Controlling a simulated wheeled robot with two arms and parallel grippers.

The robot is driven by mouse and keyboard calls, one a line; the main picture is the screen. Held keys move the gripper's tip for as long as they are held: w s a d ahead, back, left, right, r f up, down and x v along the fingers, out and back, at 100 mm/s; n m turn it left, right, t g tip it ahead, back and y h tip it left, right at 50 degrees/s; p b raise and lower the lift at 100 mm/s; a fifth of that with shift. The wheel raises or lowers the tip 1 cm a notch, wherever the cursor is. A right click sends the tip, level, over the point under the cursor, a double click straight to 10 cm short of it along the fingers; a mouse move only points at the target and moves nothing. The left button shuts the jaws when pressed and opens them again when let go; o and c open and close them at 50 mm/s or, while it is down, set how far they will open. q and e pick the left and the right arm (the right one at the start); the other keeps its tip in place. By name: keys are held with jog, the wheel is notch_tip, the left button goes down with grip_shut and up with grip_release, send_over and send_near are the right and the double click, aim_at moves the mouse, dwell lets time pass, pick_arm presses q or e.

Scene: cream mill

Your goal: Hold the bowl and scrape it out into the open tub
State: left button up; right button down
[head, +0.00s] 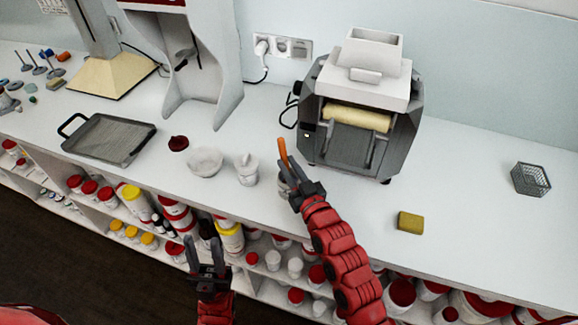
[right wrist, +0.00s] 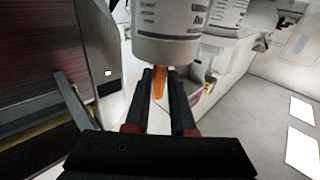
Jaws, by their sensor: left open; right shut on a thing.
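A pale bowl (head: 205,163) stands on the white counter. A small white mortar-like cup (head: 247,171) with something upright in it is right of the bowl. A dark red lid (head: 179,143) lies behind the bowl. My right gripper (head: 293,175) is shut on an orange spatula (head: 283,150) in front of the mill. A pale round container (head: 284,186) is partly hidden behind that gripper; I cannot tell if it is the open tub. The right wrist view shows the spatula (right wrist: 159,84) between the fingers, near a labelled white tub (right wrist: 180,35). My left gripper (head: 205,254) is open and empty before the counter's front edge.
The grey roller mill (head: 362,115) stands close behind my right gripper. A dark tray (head: 108,140) is at the left. A yellow sponge (head: 410,222) and a wire basket (head: 530,179) are at the right. Shelves of tubs (head: 230,237) lie below the counter.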

jog(key=shift+f, duration=0.15)
dwell(1.3)
notch_tip(320, 180, up, 11)
jog(key=p, duration=0.2)
dwell(0.9)
jog(key=shift+f, duration=0.2)
dwell(0.3)
